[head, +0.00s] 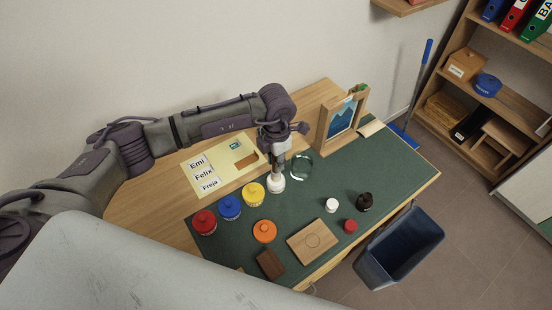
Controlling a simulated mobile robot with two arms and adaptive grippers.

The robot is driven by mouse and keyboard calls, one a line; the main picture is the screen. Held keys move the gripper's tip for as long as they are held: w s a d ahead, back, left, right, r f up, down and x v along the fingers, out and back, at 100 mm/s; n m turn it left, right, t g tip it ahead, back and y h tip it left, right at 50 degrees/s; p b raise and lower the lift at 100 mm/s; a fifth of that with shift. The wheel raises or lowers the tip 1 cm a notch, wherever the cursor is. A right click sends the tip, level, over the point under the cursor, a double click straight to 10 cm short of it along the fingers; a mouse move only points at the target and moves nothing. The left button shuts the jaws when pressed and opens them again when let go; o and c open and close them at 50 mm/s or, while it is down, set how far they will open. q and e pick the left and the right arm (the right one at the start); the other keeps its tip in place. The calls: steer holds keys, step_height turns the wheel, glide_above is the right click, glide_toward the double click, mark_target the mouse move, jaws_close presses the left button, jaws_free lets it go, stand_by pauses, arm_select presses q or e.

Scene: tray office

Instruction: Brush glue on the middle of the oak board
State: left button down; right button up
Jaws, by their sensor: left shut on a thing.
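The oak board (313,241) lies flat near the front edge of the green mat, with a thin circle marked at its middle. My left gripper (277,160) points down at the back of the mat, behind and left of the board. It is shut on the top of a white jar (276,185), which is upright at or close to the mat. The fingers hide what they grip, so I cannot tell whether a brush or lid is separate from the jar. No glue shows on the board. My right gripper is not in view.
Red (203,222), blue (229,207) and yellow (253,194) jars stand left of the board, with an orange-topped one (264,231) nearer. A dark brown block (270,264) lies beside the board. Small containers stand at right. A glass dish (302,167) and picture frame (343,117) are behind.

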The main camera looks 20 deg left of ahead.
arm_select(q)
steer(key=shift+f+b, duration=0.3)
stand_by(0.7)
steer(key=shift+f, duration=0.2)
steer(key=shift+s+f+b, duration=0.1)
steer(key=shift+b, duration=0.3)
stand_by(1.2)
steer(key=shift+r+p, duration=0.8)
steer(key=shift+r, duration=0.45)
steer(key=shift+r+p, duration=1.3)
steer(key=shift+r, duration=1.05)
